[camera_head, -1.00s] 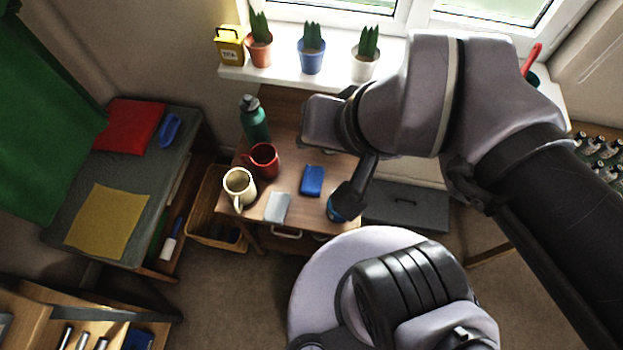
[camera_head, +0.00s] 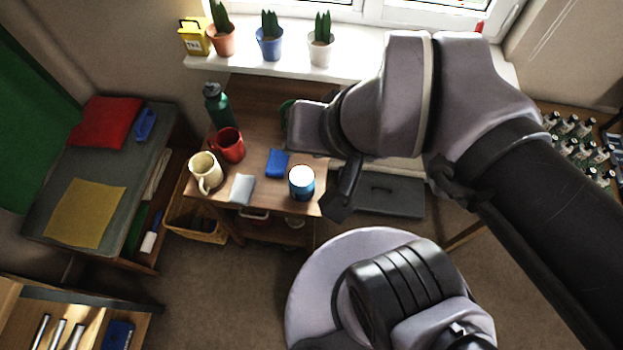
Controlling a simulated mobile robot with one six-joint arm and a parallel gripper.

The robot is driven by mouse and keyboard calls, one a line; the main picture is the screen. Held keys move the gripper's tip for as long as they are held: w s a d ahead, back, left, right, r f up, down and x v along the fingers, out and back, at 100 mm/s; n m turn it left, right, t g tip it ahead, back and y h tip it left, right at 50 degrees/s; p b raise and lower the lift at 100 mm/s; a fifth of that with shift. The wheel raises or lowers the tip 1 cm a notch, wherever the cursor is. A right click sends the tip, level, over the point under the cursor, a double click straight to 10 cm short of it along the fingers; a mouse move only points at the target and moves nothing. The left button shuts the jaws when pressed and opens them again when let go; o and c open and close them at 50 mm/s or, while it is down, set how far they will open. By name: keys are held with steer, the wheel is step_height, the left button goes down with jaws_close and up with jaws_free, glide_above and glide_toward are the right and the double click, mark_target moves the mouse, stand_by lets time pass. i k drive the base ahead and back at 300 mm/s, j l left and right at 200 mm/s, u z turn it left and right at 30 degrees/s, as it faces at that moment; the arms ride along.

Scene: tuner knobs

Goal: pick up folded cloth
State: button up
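Several flat cloth-like things are in view. A small pale grey one (camera_head: 242,188) lies at the front of the wooden table, and a small blue block-like one (camera_head: 277,163) lies just behind it. A red one (camera_head: 105,122) and a flat yellow one (camera_head: 85,212) lie on the grey-topped stand at left. I cannot tell which is the folded cloth. The dark end of my arm, my gripper (camera_head: 341,203), hangs at the table's right edge, right of the blue cup and apart from these cloths. Its fingers are not clear, and I see nothing held.
On the table (camera_head: 258,100) stand a cream mug (camera_head: 206,172), a red mug (camera_head: 228,145), a green bottle (camera_head: 217,107) and a blue cup (camera_head: 301,183). Potted plants line the windowsill. A grey box (camera_head: 385,193) lies right of the table. A wicker basket (camera_head: 195,222) is at its left.

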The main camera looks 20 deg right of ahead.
mark_target(278, 164)
steer(key=i+j+z, duration=0.1)
steer(key=j, duration=0.2)
steer(key=i+j+z, duration=0.15)
steer(key=j, duration=0.2)
steer(key=i+j+z, duration=0.1)
steer(key=j, duration=0.2)
steer(key=i+j+z, duration=0.1)
steer(key=j, duration=0.25)
